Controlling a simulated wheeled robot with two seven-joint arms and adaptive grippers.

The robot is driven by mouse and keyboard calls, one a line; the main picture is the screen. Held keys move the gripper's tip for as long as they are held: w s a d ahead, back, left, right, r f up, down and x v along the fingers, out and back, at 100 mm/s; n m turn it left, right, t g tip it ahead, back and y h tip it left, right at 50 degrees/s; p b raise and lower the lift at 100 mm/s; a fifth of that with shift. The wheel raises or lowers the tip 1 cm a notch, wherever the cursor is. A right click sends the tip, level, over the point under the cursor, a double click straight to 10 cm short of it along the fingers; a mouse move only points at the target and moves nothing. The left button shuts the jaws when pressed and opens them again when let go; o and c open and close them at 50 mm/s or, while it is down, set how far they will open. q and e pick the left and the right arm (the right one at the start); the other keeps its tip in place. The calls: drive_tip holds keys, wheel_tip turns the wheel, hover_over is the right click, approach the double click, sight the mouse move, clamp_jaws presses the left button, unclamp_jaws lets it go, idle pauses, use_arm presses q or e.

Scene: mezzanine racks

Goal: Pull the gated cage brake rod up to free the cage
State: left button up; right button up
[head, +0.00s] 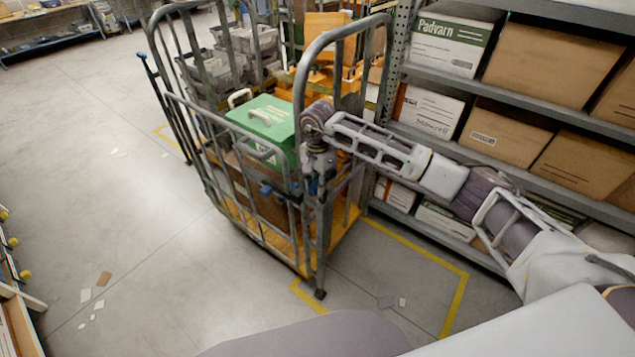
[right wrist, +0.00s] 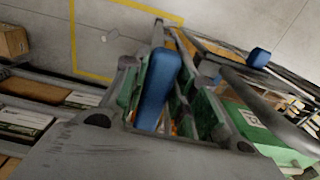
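The gated cage (head: 243,221) is a grey tube roll cage with an orange base, standing in the middle of the head view. Its upright frame hides part of my right gripper (head: 318,172), which points down at the cage's near right corner post. In the right wrist view, a blue grip (right wrist: 157,88), which looks like the brake rod's handle, lies between the fingers of my right gripper (right wrist: 168,100). The fingers stand apart, with a small gap visible on the right side of the grip; firm contact does not show. My left gripper is out of view.
A green box (head: 264,122) sits on a brown carton inside the cage. Shelves (head: 500,92) with cartons stand close on the right, beside my right arm. Yellow floor lines (head: 455,300) run around the cage. The floor at left is mostly clear, with scattered paper scraps (head: 92,300).

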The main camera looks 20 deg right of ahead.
clamp_jaws()
drive_tip(key=shift+r, duration=0.1)
drive_tip(key=shift+w+r, duration=0.15)
drive_tip(key=shift+r, duration=0.3)
drive_tip(key=shift+r+b, duration=0.3)
drive_tip(key=shift+r, duration=2.3)
drive_tip(key=shift+o, duration=1.6)
unclamp_jaws()
drive_tip(key=shift+r, duration=0.1)
drive_tip(key=shift+o, duration=1.4)
